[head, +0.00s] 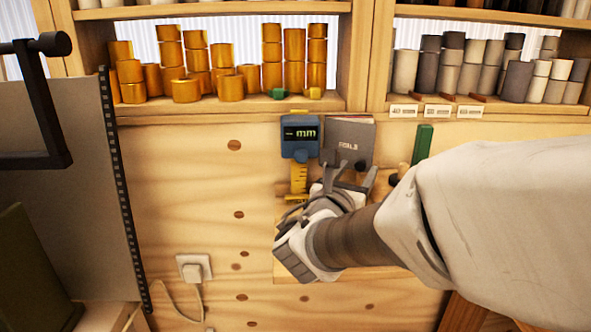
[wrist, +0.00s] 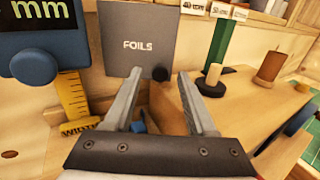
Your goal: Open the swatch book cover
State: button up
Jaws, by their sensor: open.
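The swatch book (head: 347,137) is a grey block marked FOILS, standing upright against the wooden back panel with its cover closed. My gripper (head: 357,172) is in front of the lower part of the book. In the wrist view my gripper (wrist: 160,75) is open, its two fingers pointing at the book's lower edge with nothing held between them.
A blue gauge (head: 299,135) reading mm with a yellow ruler (wrist: 74,100) stands just left of the book. A green upright (wrist: 220,42) and dark-based pegs stand to the right. Gold rolls (head: 232,87) and grey rolls (head: 470,75) fill shelves above.

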jog(key=shift+w+d, duration=0.3)
jog(key=shift+w, duration=0.25)
grip_shut()
dwell(1.1)
